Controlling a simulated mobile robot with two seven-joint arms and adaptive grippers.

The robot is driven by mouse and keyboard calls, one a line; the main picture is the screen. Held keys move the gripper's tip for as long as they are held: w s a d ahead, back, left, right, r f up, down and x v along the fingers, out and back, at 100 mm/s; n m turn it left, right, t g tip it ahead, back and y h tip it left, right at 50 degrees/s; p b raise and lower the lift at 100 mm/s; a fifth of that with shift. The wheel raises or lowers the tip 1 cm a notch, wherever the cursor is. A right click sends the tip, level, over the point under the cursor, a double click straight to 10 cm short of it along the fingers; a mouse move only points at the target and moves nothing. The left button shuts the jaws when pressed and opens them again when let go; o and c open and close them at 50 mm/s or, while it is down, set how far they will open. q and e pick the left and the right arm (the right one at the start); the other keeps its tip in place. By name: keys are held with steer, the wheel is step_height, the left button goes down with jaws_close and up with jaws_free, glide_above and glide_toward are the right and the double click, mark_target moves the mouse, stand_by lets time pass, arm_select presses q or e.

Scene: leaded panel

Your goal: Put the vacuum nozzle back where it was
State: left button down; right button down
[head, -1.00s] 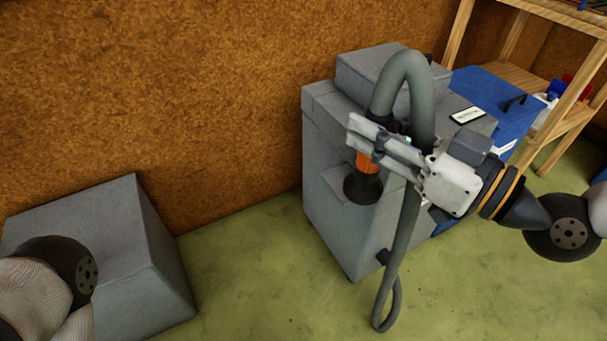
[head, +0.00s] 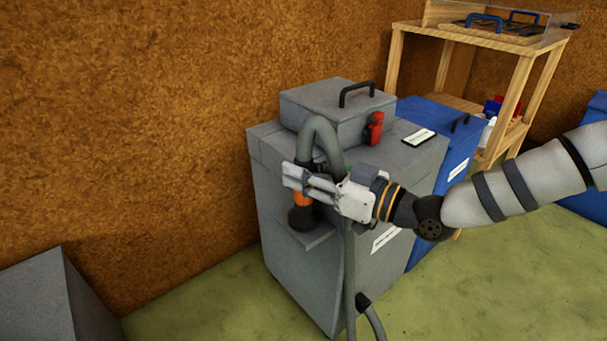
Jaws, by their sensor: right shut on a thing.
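The vacuum nozzle (head: 301,218) has an orange collar and a round black end that points down. A grey hose (head: 321,132) loops up from it and hangs down in front of the grey cabinet. My right gripper (head: 298,182) is shut on the nozzle near its orange collar. The nozzle's black end is just above or on a small grey ledge (head: 314,238) on the cabinet's side; I cannot tell whether they touch. My left gripper is out of view.
The grey cabinet (head: 292,278) has a handled lid box (head: 318,95) and a red part (head: 374,127) on top. A blue bin (head: 428,117) and a wooden shelf (head: 478,38) stand behind it. A grey block (head: 38,300) is at the lower left.

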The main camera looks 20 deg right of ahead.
steer(key=c, duration=1.3)
jaws_free()
steer(key=p+v, duration=0.3)
steer(key=v, duration=0.9)
steer(key=shift+r+p, duration=0.1)
steer(key=shift+p, duration=0.2)
